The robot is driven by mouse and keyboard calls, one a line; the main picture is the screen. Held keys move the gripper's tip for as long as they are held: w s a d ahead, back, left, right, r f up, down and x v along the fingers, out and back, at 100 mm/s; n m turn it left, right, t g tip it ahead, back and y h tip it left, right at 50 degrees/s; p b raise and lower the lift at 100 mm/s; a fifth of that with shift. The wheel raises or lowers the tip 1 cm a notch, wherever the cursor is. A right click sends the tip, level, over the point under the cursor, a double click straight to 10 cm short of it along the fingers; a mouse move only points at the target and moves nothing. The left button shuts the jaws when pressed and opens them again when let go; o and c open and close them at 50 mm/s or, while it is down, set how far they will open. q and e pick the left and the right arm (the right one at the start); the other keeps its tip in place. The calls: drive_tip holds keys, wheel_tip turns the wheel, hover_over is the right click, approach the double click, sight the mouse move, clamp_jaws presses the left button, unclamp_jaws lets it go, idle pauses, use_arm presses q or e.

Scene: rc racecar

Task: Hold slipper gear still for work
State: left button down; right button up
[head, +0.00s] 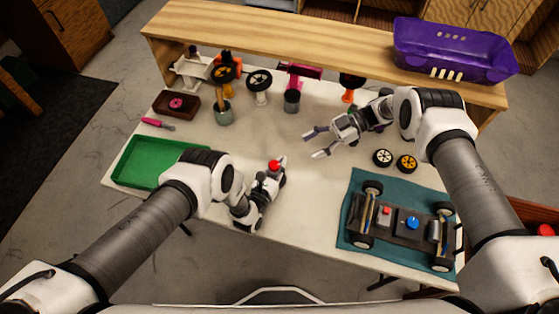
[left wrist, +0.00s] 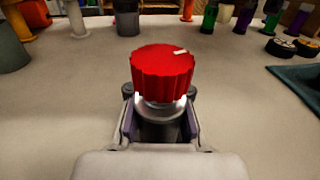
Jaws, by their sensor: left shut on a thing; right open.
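The slipper gear appears to be the red ribbed knob-like piece (left wrist: 162,73) with a pale mark on its top, filling the middle of the left wrist view. It shows as a small red spot in the head view (head: 274,164). My left gripper (left wrist: 160,115) is shut on this red piece, its fingers around the narrower grey base below the ribs. The piece stands upright, over the middle of the white table; I cannot tell whether it touches the table. My right gripper (head: 318,143) is open and empty, above the table to the right and farther back.
A green tray (head: 125,180) lies at the left. The car chassis (head: 405,224) rests on a teal mat (head: 350,203) at the right. Two small wheels (head: 382,158) lie behind it. Stands and cups (head: 223,116) line the back. A purple basket (head: 450,50) sits on the shelf.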

sight(276, 163)
drive_tip(key=x, duration=1.2)
drive_tip(key=shift+w, duration=0.1)
drive_tip(key=shift+r, duration=0.1)
clamp_jaws()
